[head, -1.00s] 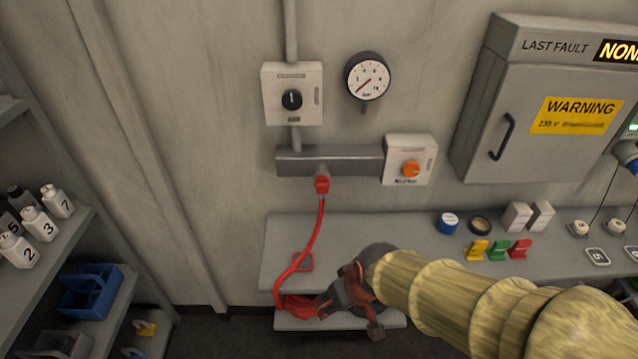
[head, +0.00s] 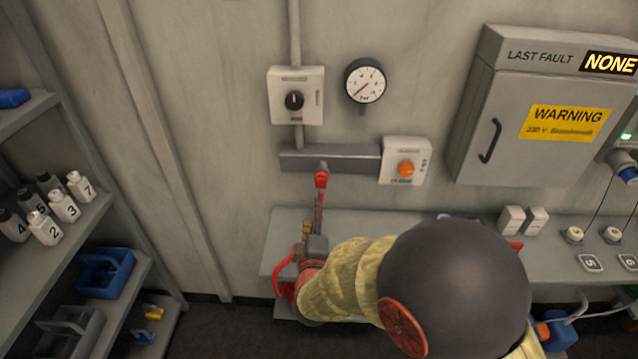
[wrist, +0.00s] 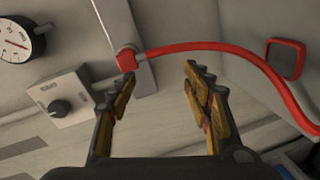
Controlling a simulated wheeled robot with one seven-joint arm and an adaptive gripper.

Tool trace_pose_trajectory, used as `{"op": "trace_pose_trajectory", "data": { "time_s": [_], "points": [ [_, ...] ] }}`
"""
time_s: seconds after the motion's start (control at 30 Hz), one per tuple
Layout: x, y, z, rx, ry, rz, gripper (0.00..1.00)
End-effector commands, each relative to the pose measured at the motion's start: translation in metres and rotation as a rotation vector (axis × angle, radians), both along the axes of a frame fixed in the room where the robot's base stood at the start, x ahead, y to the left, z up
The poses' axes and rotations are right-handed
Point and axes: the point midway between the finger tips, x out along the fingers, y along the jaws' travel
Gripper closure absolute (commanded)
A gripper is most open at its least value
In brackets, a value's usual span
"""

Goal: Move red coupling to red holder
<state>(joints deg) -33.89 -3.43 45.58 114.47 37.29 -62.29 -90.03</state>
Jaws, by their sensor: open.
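The red coupling (head: 321,179) sits at the underside of the grey wall bar (head: 345,160), with its red hose running down from it. In the wrist view the coupling (wrist: 126,61) shows just beyond the left fingertip, with the hose (wrist: 215,46) curving right. My gripper (wrist: 158,73) is open, with nothing between its fingers. In the head view my gripper (head: 313,222) is below the coupling, partly hidden by my arm. A red square loop (wrist: 284,59), possibly the red holder, shows at the right of the wrist view; my arm seems to hide it in the head view.
A switch box (head: 295,95) and gauge (head: 365,82) are above the bar, and an orange-knob box (head: 405,161) is at its right. A grey bench (head: 375,219) lies below. Shelves with bottles (head: 66,207) and a blue caddy (head: 106,272) stand left.

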Motion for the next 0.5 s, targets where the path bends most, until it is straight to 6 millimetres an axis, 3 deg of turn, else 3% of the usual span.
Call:
{"op": "trace_pose_trajectory", "data": {
  "time_s": [0.1, 0.2, 0.5],
  "points": [
    [0.003, -0.011, 0.028, -0.127, -0.104, -0.031, 0.5],
    [0.003, -0.014, 0.039, -0.201, -0.143, -0.038, 0.5],
    [0.003, -0.014, 0.04, -0.248, -0.146, -0.035, 0.5]
  ]
}}
